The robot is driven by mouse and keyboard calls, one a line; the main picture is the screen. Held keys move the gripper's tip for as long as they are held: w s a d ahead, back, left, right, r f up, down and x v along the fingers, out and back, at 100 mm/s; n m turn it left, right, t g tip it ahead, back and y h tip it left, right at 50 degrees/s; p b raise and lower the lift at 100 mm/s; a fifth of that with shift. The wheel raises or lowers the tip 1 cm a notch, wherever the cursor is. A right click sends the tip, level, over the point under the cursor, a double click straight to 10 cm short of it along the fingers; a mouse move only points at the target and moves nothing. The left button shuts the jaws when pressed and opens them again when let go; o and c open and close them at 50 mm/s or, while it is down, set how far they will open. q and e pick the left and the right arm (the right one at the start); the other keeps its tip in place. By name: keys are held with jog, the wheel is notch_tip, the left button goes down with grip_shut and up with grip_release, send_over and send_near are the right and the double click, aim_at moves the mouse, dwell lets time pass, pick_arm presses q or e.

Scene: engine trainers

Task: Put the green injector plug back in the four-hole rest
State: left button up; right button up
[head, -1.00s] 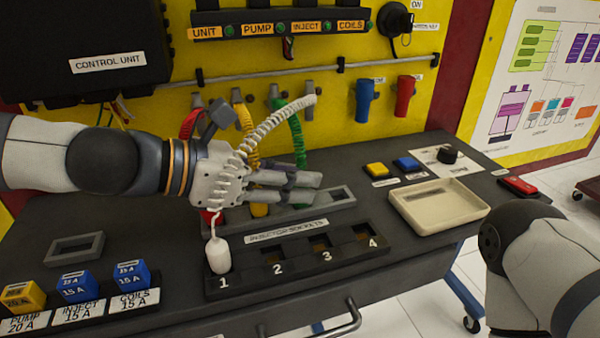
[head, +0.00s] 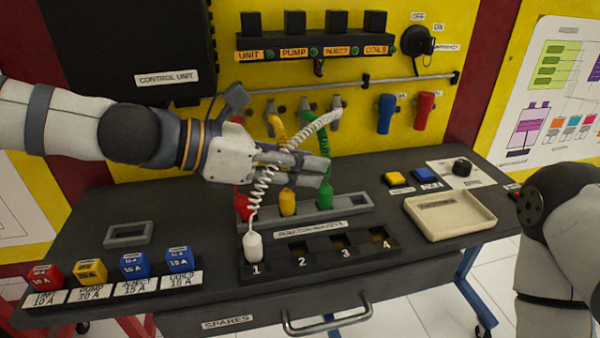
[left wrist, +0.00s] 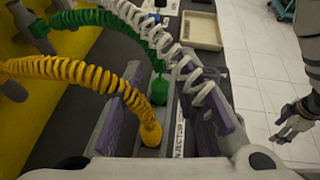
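The green plug (head: 324,196) stands upright in the grey four-hole rest (head: 352,212), right of the yellow plug (head: 287,202) and red plug (head: 243,208). The hole at the rest's right end is empty. My left gripper (head: 325,170) is just above and behind the green plug, partly hiding its cord. In the left wrist view its fingers (left wrist: 165,118) are wide apart, with the green plug (left wrist: 159,90) and yellow plug (left wrist: 151,133) showing below between them. My right gripper (left wrist: 293,122) shows at the edge of the left wrist view; its opening is unclear.
The white plug (head: 252,246) stands in socket 1 of the black injector socket block (head: 320,262); sockets 2 to 4 are empty. Its coiled white cord (head: 262,185) crosses in front of my left gripper. A cream tray (head: 450,222) is at right. Several fuses line the left front.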

pick_arm(q)
jog(key=shift+r, duration=0.75)
jog(key=o, duration=0.5)
jog(key=shift+f, duration=0.1)
jog(key=shift+o, duration=0.2)
jog(key=v, duration=1.2)
